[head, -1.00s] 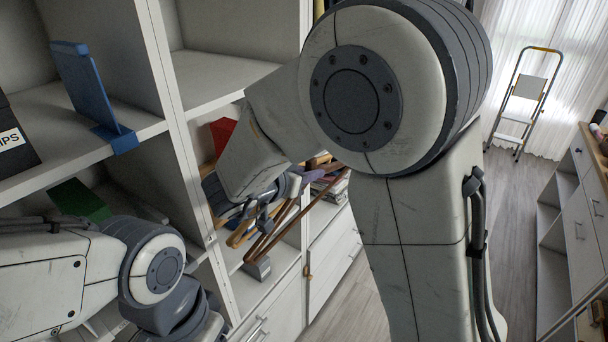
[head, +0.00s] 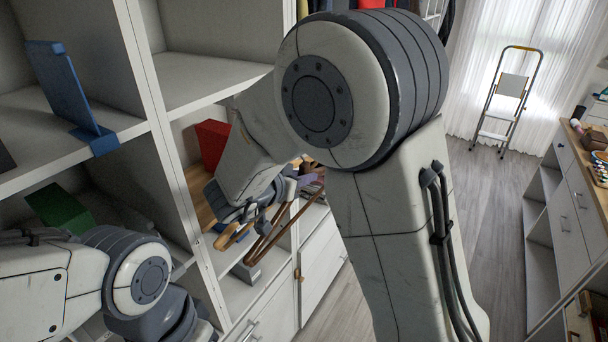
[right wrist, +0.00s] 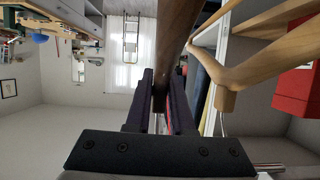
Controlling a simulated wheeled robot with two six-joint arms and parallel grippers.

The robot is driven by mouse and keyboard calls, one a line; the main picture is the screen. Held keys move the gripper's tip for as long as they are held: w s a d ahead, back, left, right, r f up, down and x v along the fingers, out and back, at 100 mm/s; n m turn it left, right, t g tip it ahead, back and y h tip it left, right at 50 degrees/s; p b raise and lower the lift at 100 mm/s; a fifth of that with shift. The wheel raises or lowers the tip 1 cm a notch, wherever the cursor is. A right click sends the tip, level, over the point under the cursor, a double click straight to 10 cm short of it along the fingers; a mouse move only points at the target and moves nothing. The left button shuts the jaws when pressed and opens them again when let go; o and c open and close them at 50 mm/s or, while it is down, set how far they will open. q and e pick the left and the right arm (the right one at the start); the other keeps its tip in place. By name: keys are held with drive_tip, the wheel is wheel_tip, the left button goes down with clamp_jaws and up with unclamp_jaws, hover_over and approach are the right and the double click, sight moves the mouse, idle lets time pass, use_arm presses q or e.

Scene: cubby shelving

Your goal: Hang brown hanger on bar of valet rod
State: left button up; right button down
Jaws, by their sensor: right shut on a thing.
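My right gripper (head: 272,200) is shut on the brown hanger (head: 283,224), a dark wooden piece slanting down in front of the shelving. In the right wrist view the dark purple fingers (right wrist: 160,103) close on the brown hanger (right wrist: 174,40). A lighter wooden hanger (right wrist: 265,65) is beside it, apart from the fingers; it also shows in the head view (head: 232,236). I cannot clearly pick out the valet rod's bar; my right arm covers much of that area. My left arm is at the lower left, and its fingers are not visible.
The white cubby shelving (head: 160,170) stands close on the left, with a blue bookend (head: 68,90), a green box (head: 58,208) and a red box (head: 212,143). A small grey block (head: 246,271) lies below the hangers. Open floor (head: 492,215) lies right, toward a stepladder (head: 508,95).

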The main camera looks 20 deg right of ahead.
drive_tip(key=c, duration=0.7)
unclamp_jaws()
